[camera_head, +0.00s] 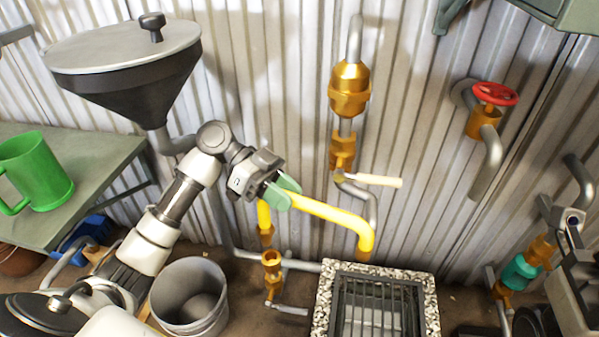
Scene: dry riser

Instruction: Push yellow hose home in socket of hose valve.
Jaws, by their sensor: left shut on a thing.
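The yellow hose (335,215) is bent like an upside-down U. My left gripper (282,192), with green fingertips, is shut on its upper left part. The hose's left end points down with a brass end piece (266,234) on it. Right below is the brass hose valve (272,262) on a grey pipe by the wall. The brass end is roughly in line with the valve's top; I cannot tell whether it touches or sits in the socket. The hose's right end bends down behind the grate. My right gripper (570,222) is partly in view at the right edge; its jaws are unclear.
A grate in a speckled frame (430,300) lies right of the valve. A grey bucket (190,297) stands left of it.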

